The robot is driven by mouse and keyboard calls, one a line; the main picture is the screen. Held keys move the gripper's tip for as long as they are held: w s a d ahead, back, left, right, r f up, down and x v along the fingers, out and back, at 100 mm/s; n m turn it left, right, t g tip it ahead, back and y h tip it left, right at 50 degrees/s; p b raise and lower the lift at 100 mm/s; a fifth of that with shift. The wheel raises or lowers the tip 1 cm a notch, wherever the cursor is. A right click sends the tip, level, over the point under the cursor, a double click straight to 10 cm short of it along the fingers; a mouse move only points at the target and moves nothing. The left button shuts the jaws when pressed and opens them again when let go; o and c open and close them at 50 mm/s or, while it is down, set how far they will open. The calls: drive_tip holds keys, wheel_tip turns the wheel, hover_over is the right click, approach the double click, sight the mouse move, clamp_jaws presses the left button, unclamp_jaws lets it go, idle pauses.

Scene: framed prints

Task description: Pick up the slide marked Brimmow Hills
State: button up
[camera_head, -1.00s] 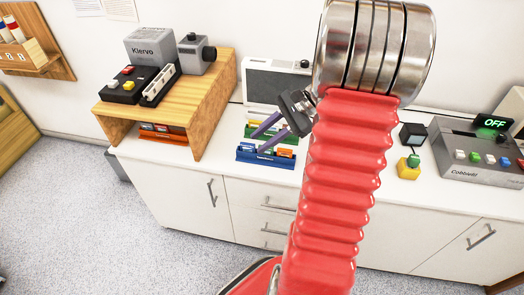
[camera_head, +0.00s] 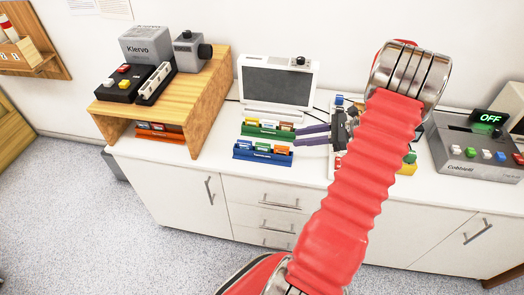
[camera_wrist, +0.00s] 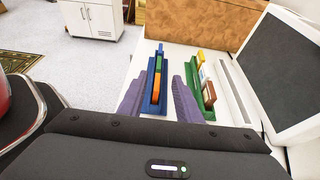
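My gripper (camera_head: 297,137) is open and empty, its two purple fingers pointing left at the right ends of two slide racks. The blue rack (camera_head: 262,157) holds several coloured slides, including a green slide (camera_head: 246,145) and an orange slide (camera_head: 279,150). The green rack (camera_head: 268,133) behind it holds orange, white and brown slides. No slide's marking is legible, so I cannot tell which is Brimmow Hills. In the wrist view, the blue rack (camera_wrist: 149,105) shows between the fingers (camera_wrist: 160,75), and the green rack (camera_wrist: 192,95) lies right of the right finger.
A white-framed screen (camera_head: 277,88) stands behind the racks. A wooden stand (camera_head: 205,100) at left carries a dark button box and grey devices, with an orange rack (camera_head: 160,136) beneath. A grey machine (camera_head: 460,165) reading OFF is at right. Bare counter lies before the racks.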

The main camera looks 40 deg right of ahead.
drive_tip(key=shift+w, duration=0.1)
approach(262, 144)
drive_tip(key=x, duration=0.3)
drive_tip(key=shift+w+r, duration=0.1)
drive_tip(key=shift+w, duration=0.2)
drive_tip(key=shift+f+x, duration=0.2)
drive_tip(key=shift+x, duration=2.35)
drive_tip(key=shift+s, duration=0.1)
drive_tip(key=shift+c, duration=0.4)
clamp_jaws()
